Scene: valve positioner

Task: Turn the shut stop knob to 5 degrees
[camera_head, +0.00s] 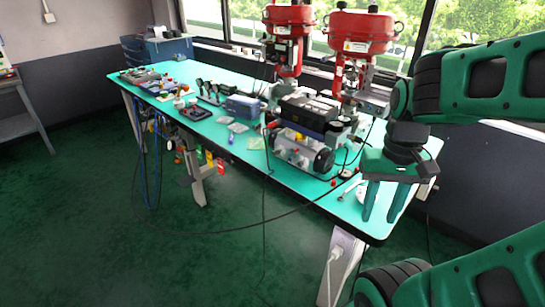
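A valve positioner assembly, probably the grey and black unit (308,110) on the bench, stands left of my gripper, with round black parts on its lower front. I cannot pick out the shut stop knob or read any angle; it is too small or hidden from here. My gripper (382,216) hangs over the right front end of the bench, fingers pointing down. The two green fingers are apart with nothing seen between them. It is to the right of the unit and apart from it.
The long green-topped bench (170,116) carries several small tools and parts. Two red actuators (358,32) stand behind the unit. A black cable (268,210) hangs across the bench front. A blue cabinet (158,50) is at the far end. The floor in front is open.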

